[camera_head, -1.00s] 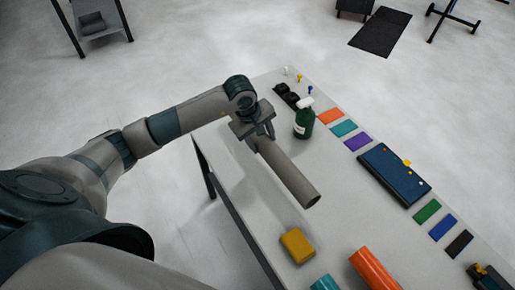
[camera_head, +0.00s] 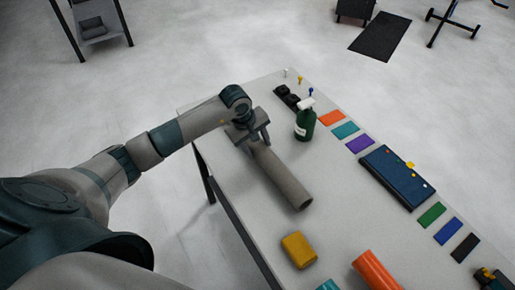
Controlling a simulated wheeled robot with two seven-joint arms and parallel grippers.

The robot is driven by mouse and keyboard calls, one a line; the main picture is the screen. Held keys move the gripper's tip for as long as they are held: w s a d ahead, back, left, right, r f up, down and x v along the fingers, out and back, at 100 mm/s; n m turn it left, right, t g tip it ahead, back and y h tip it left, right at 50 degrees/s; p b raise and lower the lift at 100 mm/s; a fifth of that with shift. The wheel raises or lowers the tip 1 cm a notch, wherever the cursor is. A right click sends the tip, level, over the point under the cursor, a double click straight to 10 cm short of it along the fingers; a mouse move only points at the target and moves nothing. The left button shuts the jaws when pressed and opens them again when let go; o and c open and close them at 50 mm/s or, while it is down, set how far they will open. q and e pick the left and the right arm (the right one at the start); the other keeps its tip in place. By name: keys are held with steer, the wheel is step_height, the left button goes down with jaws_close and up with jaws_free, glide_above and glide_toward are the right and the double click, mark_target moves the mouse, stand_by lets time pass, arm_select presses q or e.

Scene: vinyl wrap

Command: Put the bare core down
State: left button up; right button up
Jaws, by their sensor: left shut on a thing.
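The bare core (camera_head: 281,177) is a grey-brown tube with an open near end. It slants over the left side of the white table (camera_head: 232,178), its near end toward the yellow block. My left gripper (camera_head: 255,138) is shut on its far end. The core looks very close to the table top; I cannot tell whether it touches. The gripped part is partly hidden by the gripper. My right gripper is not in view.
A green spray bottle (camera_head: 305,122) stands just right of the gripper. A yellow block (camera_head: 299,250) and an orange roll (camera_head: 376,271) lie near the front. Colour swatches and a dark blue case (camera_head: 397,177) line the right side.

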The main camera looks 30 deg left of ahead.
arm_select(q)
steer(key=shift+f, duration=0.3)
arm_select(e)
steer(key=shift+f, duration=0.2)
arm_select(q)
steer(key=o, duration=1.2)
steer(key=shift+r, duration=0.15)
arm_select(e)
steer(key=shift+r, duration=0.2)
arm_select(q)
steer(key=shift+s+a+r, duration=0.1)
steer(key=shift+a+r, duration=0.05)
steer(key=shift+r, duration=0.4)
steer(key=b+v, duration=0.3)
steer(key=v, duration=0.7)
steer(key=shift+s+r, duration=0.15)
steer(key=shift+r, duration=0.2)
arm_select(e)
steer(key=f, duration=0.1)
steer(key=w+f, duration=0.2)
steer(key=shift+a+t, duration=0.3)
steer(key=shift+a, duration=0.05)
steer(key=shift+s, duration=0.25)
